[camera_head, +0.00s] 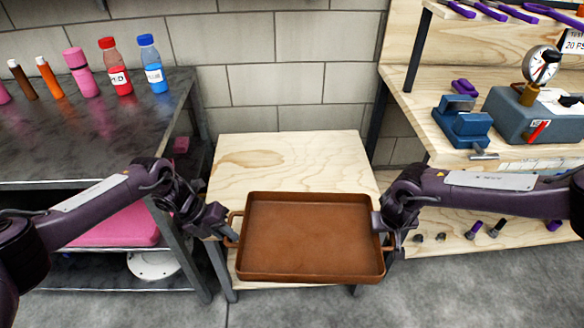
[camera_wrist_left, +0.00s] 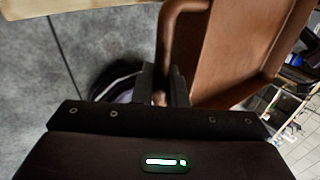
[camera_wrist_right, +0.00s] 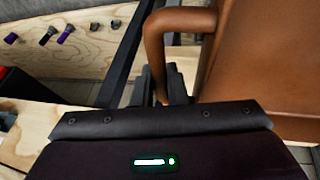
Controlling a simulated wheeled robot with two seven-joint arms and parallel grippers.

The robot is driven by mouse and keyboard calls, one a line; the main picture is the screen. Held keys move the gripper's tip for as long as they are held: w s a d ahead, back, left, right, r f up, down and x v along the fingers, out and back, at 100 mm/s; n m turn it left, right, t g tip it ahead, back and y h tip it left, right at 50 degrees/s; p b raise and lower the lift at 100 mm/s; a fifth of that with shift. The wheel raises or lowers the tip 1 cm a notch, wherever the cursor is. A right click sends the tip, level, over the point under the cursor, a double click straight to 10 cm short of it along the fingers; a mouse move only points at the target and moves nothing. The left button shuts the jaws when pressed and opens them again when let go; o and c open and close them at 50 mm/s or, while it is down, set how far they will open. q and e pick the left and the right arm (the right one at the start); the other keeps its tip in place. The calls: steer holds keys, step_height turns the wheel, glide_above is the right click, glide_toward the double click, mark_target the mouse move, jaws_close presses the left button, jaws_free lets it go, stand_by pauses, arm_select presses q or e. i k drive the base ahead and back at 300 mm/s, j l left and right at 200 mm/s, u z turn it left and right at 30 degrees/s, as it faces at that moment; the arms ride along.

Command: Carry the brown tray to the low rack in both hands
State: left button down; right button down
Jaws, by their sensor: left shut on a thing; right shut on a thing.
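The brown tray (camera_head: 310,235) is empty and looks about level in the head view. It overlaps the front part of the low wooden rack (camera_head: 290,160) from there; I cannot tell whether it touches the top. My left gripper (camera_head: 230,232) is shut on the tray's left handle, which also shows in the left wrist view (camera_wrist_left: 172,45). My right gripper (camera_head: 384,232) is shut on the right handle, seen in the right wrist view (camera_wrist_right: 155,45). The fingertips are partly hidden by the handles and wrists.
A dark metal bench (camera_head: 80,125) with several bottles stands at the left. A wooden workbench (camera_head: 480,155) at the right holds a blue vise (camera_head: 462,122) and a gauge unit (camera_head: 535,112). The rack top behind the tray is clear, up to the block wall (camera_head: 290,85).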

mark_target(301, 173)
steer(key=i, duration=1)
